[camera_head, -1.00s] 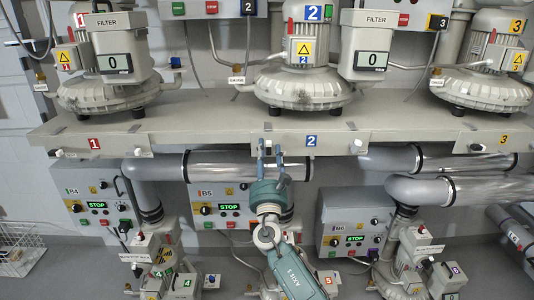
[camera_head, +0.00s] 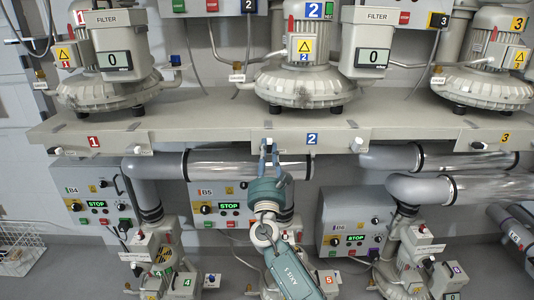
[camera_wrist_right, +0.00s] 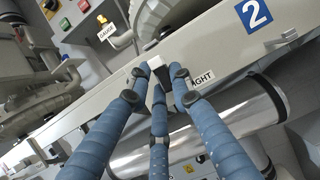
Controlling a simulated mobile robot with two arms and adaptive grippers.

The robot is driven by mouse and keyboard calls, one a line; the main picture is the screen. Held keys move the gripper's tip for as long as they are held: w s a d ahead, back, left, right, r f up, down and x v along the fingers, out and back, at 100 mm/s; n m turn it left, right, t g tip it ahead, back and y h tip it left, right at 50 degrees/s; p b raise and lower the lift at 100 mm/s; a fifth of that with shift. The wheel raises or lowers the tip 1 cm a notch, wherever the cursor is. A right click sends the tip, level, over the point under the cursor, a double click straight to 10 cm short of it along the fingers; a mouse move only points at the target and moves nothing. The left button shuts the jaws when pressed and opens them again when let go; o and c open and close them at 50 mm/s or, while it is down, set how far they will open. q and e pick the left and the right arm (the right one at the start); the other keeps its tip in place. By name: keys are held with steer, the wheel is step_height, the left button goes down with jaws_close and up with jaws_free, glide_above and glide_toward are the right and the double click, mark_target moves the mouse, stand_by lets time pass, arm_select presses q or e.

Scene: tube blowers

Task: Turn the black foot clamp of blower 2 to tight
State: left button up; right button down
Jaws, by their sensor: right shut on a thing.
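Blower 2 (camera_head: 302,80) stands on the shelf above the blue 2 label (camera_head: 312,139). My right gripper (camera_head: 269,148) reaches up to the shelf's front edge, left of that label. In the right wrist view, my three blue fingers (camera_wrist_right: 163,76) close around a small dark part, which I take to be the black foot clamp (camera_wrist_right: 157,94), beside a pale block. The fingers hide much of it, so its exact angle cannot be told. A label ending in "IGHT" (camera_wrist_right: 202,78) shows just right of the fingertips. My left gripper is not in view.
The shelf front (camera_head: 210,142) runs across the view. A clear pipe (camera_head: 225,164) passes close below it, behind my fingers. Control boxes with STOP displays, such as B5 (camera_head: 222,205), and smaller blowers stand lower. Another white front fitting (camera_head: 357,145) is to the right.

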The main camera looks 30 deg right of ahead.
steer(key=m+g+h+b, duration=0.1)
steer(key=m+b, duration=0.1)
steer(key=m, duration=0.1)
steer(key=m+g+h+b, duration=0.1)
steer(key=m+g+b, duration=0.1)
steer(key=m, duration=0.2)
steer(key=m+g+h+b, duration=0.1)
steer(key=m+b, duration=0.1)
steer(key=m, duration=0.2)
steer(key=shift+r+g+h, duration=0.1)
steer(key=shift+g+h, duration=0.2)
steer(key=m+g, duration=0.1)
steer(key=m, duration=0.1)
steer(key=shift+s+d+m+b, duration=0.1)
steer(key=shift+m+b, duration=0.2)
steer(key=m+g, duration=0.1)
steer(key=m, duration=0.2)
steer(key=shift+r, duration=0.15)
steer(key=m+g, duration=0.1)
steer(key=m, duration=0.2)
steer(key=shift+d+y, duration=0.1)
steer(key=shift+y, duration=0.3)
steer(key=shift+m+g, duration=0.3)
steer(key=shift+m, duration=0.4)
steer(key=shift+s+y, duration=0.1)
steer(key=shift+y, duration=0.2)
steer(key=c, duration=1.5)
jaws_free()
steer(key=shift+c, duration=0.2)
steer(key=shift+d, duration=0.1)
